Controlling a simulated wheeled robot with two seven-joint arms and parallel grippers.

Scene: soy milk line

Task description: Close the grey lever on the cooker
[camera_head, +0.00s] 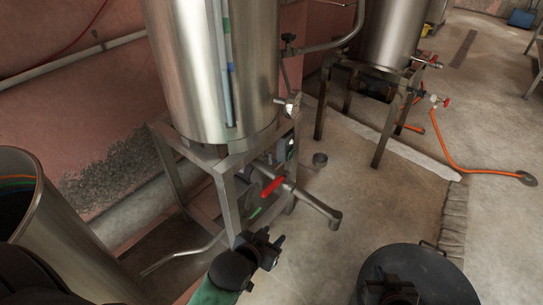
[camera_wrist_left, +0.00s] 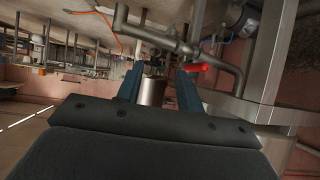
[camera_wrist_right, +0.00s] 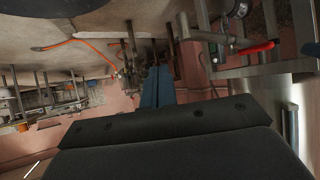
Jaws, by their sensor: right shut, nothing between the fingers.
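The cooker (camera_head: 205,70) is a tall steel cylinder on a metal stand. A small valve with a pale grey lever (camera_head: 292,104) sits on its lower right side in the head view. A red lever (camera_head: 272,186) is on the outlet pipe below. It also shows in the left wrist view (camera_wrist_left: 200,67) and right wrist view (camera_wrist_right: 257,48). My left gripper (camera_head: 265,247) is below the outlet pipe, and its fingers (camera_wrist_left: 160,70) are apart and empty. My right gripper (camera_head: 395,288) is lower right, with its fingers (camera_wrist_right: 158,68) together and empty. Neither touches the grey lever.
A large steel vessel (camera_head: 70,250) stands at the lower left. A dark round container (camera_head: 440,272) is at the lower right, under my right gripper. Another steel tank (camera_head: 392,35) with red-handled valves and an orange hose (camera_head: 450,150) stands behind. The floor right of the outlet is open.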

